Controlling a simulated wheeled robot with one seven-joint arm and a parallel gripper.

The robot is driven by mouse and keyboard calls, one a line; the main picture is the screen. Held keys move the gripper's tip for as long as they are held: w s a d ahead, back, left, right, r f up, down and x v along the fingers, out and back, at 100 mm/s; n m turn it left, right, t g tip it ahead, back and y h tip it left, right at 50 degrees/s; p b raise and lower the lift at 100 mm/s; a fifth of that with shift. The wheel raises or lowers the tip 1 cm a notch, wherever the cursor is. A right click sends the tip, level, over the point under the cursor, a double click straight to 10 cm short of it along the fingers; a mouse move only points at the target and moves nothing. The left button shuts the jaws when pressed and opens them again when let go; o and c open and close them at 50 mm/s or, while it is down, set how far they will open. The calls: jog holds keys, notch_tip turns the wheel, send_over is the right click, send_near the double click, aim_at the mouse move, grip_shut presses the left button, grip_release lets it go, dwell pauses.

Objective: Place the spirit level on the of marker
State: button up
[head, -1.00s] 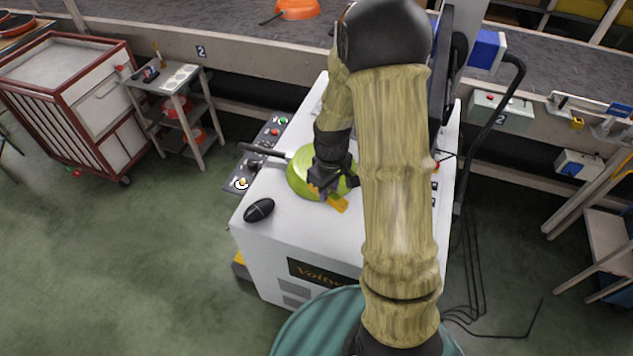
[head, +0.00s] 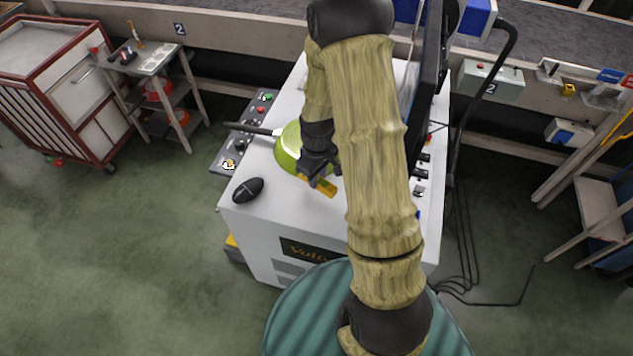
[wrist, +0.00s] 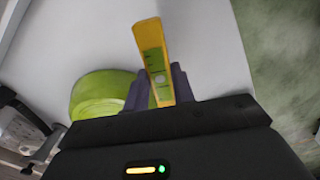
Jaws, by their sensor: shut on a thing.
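The spirit level is a yellow bar (head: 322,187) with a green vial. In the wrist view the level (wrist: 152,50) stands out lengthwise between the two fingers. My gripper (head: 315,181) is shut on it, over the near right side of a green pan (head: 287,148) on a white cabinet. My arm and gripper hide much of the pan, which also shows in the wrist view (wrist: 100,95). I cannot tell whether the level touches the pan or the cabinet top. I cannot make out a marker labelled "of".
A black, mouse-shaped object (head: 248,190) lies on the cabinet's (head: 262,215) front left corner. A panel of buttons (head: 246,132) runs along its left edge, under the pan's dark handle (head: 250,128). A dark screen (head: 425,75) stands at the right. A red-framed cart (head: 62,85) is far left.

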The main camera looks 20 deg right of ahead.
jog(key=shift+s+d, duration=0.15)
notch_tip(320, 180, down, 4)
jog(key=shift+f, duration=0.15)
dwell(0.3)
jog(key=shift+f, duration=0.1)
jog(key=o, duration=1)
notch_tip(320, 180, up, 12)
jog(key=shift+r, duration=0.2)
